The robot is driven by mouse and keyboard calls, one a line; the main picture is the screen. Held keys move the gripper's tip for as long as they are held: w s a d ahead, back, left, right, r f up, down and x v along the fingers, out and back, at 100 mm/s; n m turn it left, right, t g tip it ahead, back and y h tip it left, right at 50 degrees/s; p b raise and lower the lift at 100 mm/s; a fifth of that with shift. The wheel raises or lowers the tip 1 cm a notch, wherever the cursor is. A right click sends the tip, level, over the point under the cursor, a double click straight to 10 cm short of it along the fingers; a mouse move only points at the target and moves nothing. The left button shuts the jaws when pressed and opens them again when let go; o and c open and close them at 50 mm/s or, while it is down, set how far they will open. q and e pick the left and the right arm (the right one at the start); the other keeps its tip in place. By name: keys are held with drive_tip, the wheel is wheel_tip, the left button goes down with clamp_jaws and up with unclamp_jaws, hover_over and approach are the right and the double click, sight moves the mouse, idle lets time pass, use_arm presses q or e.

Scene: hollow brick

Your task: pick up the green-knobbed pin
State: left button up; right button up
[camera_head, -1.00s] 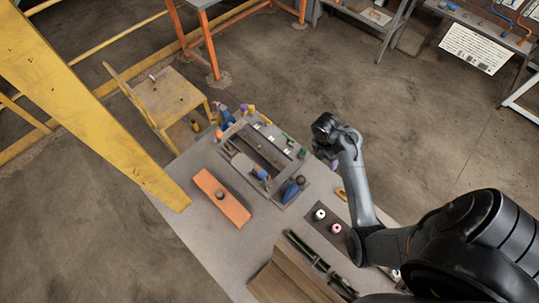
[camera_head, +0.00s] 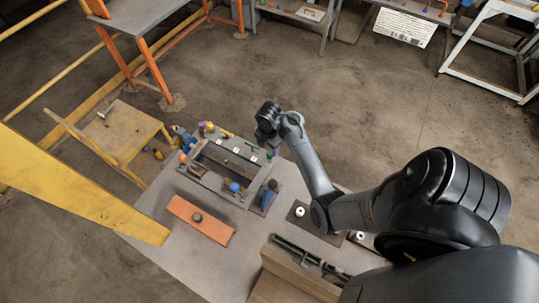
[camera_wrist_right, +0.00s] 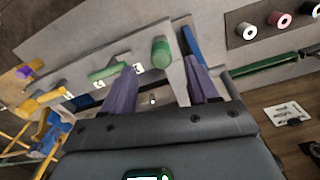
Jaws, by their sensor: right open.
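A green knob (camera_wrist_right: 161,52), a short upright cylinder, shows in the right wrist view near the grey fixture plate. It lies ahead of my right gripper (camera_wrist_right: 161,82), between the lines of its two fingers. The fingers are apart with nothing between them; I cannot tell how far above the knob they are. The pin's shaft is hidden. A longer green piece (camera_wrist_right: 108,70) lies to the left of the knob. In the head view my right gripper (camera_head: 268,122) hangs by the far right edge of the fixture (camera_head: 226,168); the green knob is too small to tell there. My left gripper is not in view.
An orange plate (camera_head: 185,210) lies on the grey table (camera_head: 160,249). A blue piece (camera_wrist_right: 194,44) stands close to the right finger. Spools (camera_wrist_right: 279,19) sit on a dark block to the right. A wooden box (camera_head: 290,278) is at the near edge.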

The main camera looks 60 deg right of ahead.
sight(270, 153)
drive_tip(key=shift+s+f, duration=0.15)
drive_tip(key=shift+f, duration=2.15)
clamp_jaws()
drive_tip(key=shift+r, duration=0.15)
